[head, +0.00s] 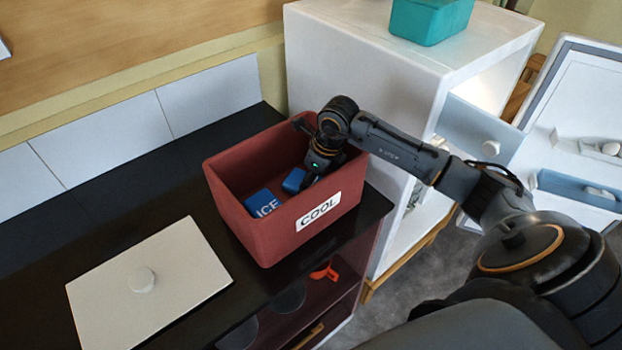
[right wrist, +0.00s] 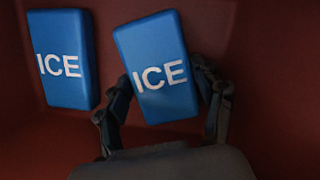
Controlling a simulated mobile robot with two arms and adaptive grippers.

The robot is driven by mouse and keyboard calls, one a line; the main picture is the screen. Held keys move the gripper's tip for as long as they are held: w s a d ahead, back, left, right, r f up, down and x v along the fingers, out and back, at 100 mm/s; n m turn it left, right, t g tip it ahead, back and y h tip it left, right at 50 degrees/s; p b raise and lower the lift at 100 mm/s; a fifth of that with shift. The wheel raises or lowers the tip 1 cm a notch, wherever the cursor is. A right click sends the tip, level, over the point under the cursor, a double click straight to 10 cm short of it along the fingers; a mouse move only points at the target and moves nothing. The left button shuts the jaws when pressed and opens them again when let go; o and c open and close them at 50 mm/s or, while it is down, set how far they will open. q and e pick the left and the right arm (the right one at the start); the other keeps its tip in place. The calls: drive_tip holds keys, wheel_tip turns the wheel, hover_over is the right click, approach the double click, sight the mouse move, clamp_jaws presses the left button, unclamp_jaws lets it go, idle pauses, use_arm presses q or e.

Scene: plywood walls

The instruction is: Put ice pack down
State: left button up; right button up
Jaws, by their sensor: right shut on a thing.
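A red box labelled COOL (head: 240,222) stands open on the dark counter. A blue ice pack marked ICE (head: 264,203) lies in it on the left; it also shows in the right wrist view (right wrist: 60,60). A second blue ice pack (head: 295,180) is inside the box under my right gripper (head: 312,178). In the right wrist view my right gripper (right wrist: 165,105) is shut on the near part of this second ice pack (right wrist: 155,50), slightly tilted beside the first. I cannot tell whether it touches the box floor. My left gripper is not in view.
A white lid with a round knob (head: 150,285) lies on the counter (head: 55,235) left of the box. A white fridge (head: 365,70) with its door open stands to the right, with a teal container (head: 430,22) on top. Shelves with an orange item (head: 324,272) are below the counter.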

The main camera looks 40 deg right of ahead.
drive_tip(key=o, duration=1.2)
drive_tip(key=shift+r, duration=0.2)
drive_tip(key=b+v, duration=0.2)
drive_tip(key=v, duration=0.9)
drive_tip(key=shift+s+r, duration=0.1)
drive_tip(key=shift+r, duration=0.25)
